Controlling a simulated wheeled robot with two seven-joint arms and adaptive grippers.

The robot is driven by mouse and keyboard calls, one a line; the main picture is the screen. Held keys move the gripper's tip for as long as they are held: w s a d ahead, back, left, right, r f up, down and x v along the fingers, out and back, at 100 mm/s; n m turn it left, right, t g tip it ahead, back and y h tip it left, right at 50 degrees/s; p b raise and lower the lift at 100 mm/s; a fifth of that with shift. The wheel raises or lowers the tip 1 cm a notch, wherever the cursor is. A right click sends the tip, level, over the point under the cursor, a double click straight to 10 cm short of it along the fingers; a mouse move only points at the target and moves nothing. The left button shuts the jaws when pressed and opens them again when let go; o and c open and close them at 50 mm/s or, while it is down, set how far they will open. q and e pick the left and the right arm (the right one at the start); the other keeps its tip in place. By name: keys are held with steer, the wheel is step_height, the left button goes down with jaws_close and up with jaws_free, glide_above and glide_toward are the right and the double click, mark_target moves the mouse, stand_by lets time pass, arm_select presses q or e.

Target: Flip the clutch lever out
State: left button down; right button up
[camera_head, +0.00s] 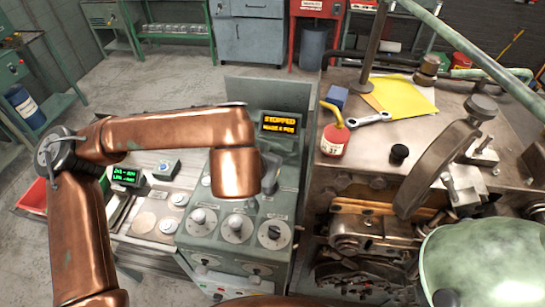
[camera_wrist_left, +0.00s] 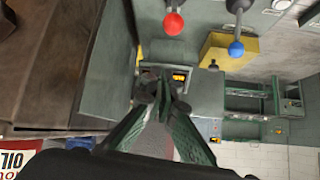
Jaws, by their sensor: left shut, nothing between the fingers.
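Two levers show in the left wrist view, one with a red ball knob (camera_wrist_left: 174,23) and one with a blue ball knob (camera_wrist_left: 236,48). I cannot tell which is the clutch lever. My left gripper (camera_wrist_left: 165,86) is shut and empty, with its fingertips below the red knob in the picture and apart from both knobs. The fingers partly cover a lit display. In the head view my copper left arm hangs over the grey control panel (camera_head: 228,255), and its link hides the left gripper. My right gripper is not in view.
The panel carries several dials and a display (camera_head: 279,124) reading "STOPPED". To the right, a metal bench (camera_head: 455,105) holds a red can (camera_head: 333,140), a wrench (camera_head: 370,118) and yellow paper (camera_head: 405,98). A large green rounded part (camera_head: 480,265) and machinery fill the lower right.

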arm_select(q)
steer(key=shift+v, duration=1)
steer(key=shift+f, duration=0.1)
